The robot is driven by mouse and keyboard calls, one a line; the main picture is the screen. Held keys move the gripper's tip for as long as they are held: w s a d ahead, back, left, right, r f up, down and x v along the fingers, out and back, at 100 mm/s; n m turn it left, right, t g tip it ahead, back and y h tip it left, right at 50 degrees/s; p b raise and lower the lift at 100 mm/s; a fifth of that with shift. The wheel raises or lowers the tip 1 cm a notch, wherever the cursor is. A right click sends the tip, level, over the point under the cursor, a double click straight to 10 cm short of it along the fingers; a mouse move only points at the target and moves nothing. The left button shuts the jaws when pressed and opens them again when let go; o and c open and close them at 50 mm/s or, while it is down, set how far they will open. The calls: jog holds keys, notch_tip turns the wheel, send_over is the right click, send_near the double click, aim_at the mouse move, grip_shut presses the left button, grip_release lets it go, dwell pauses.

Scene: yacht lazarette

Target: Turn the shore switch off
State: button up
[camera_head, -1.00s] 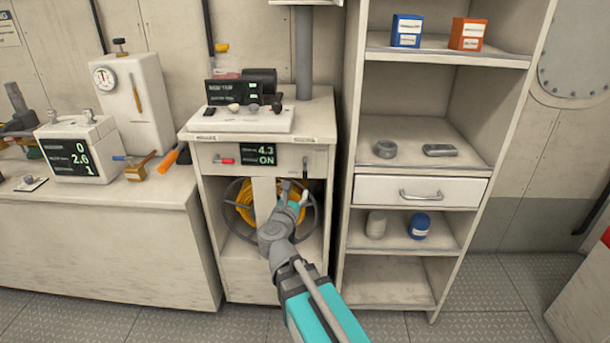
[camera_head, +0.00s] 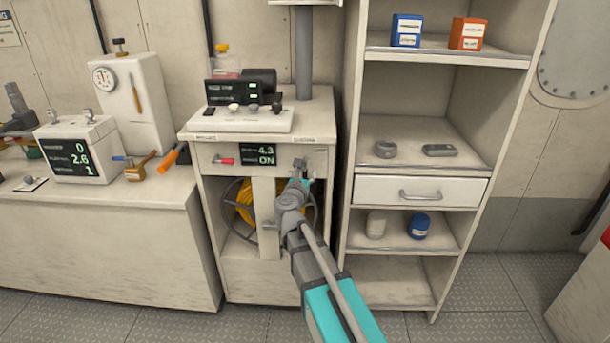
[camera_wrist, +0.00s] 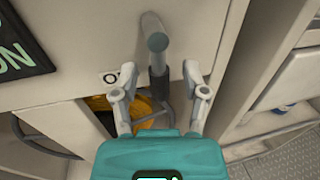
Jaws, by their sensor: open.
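The shore switch appears to be the grey lever (camera_wrist: 156,45) on the cabinet's front panel (camera_wrist: 85,60). My gripper (camera_wrist: 160,76) is open, one finger on each side of the lever, with gaps visible. In the head view my gripper (camera_head: 300,166) is at the right of the panel and hides most of the lever. The display (camera_head: 257,154) reads 4.3 and ON.
A red-handled control (camera_head: 223,161) is left of the display. A yellow coil (camera_head: 245,202) on a reel sits in the open bay below. The shelf unit (camera_head: 345,200) stands close on the right. Open floor (camera_head: 250,325) lies in front.

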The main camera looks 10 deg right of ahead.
aim_at(317, 157)
grip_shut()
jog(key=shift+d+n, duration=0.15)
jog(key=shift+n, duration=0.25)
jog(key=n, duration=0.1)
jog(key=d+n+b, duration=0.1)
jog(key=n, duration=0.1)
jog(key=shift+s+r+t, duration=0.1)
jog(key=shift+s+t, duration=0.1)
jog(key=shift+t, duration=0.2)
jog(key=n, duration=0.1)
jog(key=d+n, duration=0.1)
jog(key=n, duration=0.1)
jog(key=r+n+t, duration=0.1)
jog(key=n, duration=0.1)
jog(key=shift+s+d, duration=0.15)
jog(key=n, duration=0.4)
jog(key=r+n+t+y, duration=0.1)
jog(key=shift+s+d+r+n, duration=0.1)
jog(key=shift+d+n, duration=0.3)
jog(key=n, duration=0.2)
jog(key=r+n+y+p, duration=0.1)
jog(key=n, duration=0.2)
jog(key=shift+d+r+n+t+y, duration=0.1)
jog(key=shift+r+n+t+y, duration=0.1)
jog(key=shift+n+t+y, duration=0.1)
